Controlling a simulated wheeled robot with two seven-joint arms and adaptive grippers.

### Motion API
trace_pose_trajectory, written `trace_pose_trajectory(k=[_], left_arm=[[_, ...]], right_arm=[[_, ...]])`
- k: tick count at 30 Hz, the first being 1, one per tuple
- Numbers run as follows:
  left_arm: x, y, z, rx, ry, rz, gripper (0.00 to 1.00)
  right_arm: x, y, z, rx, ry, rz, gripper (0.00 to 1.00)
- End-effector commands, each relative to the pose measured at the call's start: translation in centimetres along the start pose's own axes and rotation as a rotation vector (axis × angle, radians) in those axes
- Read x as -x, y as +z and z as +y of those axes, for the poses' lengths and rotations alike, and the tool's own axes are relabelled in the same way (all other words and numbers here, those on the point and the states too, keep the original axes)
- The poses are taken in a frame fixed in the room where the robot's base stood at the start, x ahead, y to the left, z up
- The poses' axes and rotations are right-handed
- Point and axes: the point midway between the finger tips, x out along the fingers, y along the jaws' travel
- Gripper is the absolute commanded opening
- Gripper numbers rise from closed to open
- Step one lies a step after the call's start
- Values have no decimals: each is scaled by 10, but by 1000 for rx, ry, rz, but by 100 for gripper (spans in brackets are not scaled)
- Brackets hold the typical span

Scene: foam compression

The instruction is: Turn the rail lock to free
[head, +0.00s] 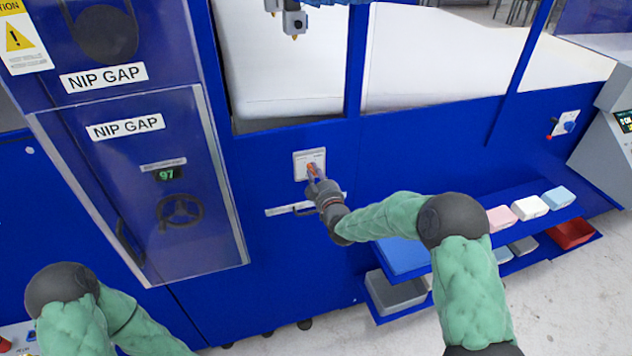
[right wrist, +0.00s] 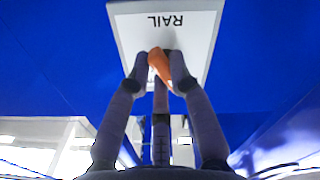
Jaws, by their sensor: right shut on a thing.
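The rail lock is a small orange-red knob on a white plate (head: 301,158) on the blue machine front, in the middle of the head view. In the right wrist view the plate (right wrist: 200,25) reads "RAIL" upside down, and the orange knob (right wrist: 160,66) sits between my fingertips. My right gripper (head: 314,174) is shut on the knob; its fingers show in the right wrist view (right wrist: 160,75) on both sides of it. The knob's pointer and any position marks are hidden or too small to read. My left arm shows at the lower left, but its gripper is not visible.
A horizontal handle bar (head: 300,208) lies just below the plate. A clear-covered panel (head: 150,190) marked "NIP GAP" with a handwheel stands to the left. Shelves with coloured blocks (head: 530,207) and a grey bin (head: 393,293) are at the lower right.

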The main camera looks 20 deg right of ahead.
Motion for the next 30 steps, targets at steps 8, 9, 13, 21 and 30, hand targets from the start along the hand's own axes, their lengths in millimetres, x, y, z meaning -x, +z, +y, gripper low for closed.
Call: trace_pose_trajectory(k=[8, 9, 13, 21, 30], left_arm=[[-53, -2, -19, 0, 0, 0, 0], [-60, -2, -21, 0, 0, 0, 0], [-80, -3, -29, 0, 0, 0, 0], [-121, -5, -43, 0, 0, 0, 0], [-164, -6, -58, 0, 0, 0, 0]], right_arm=[[0, 6, -5, -258, 0, 3, 0], [0, 6, -5, -297, 0, 3, 0], [0, 7, -6, -421, 0, 4, 0], [0, 7, -8, -677, 0, 3, 0], [0, 6, -10, -957, -2, 1, 0]])
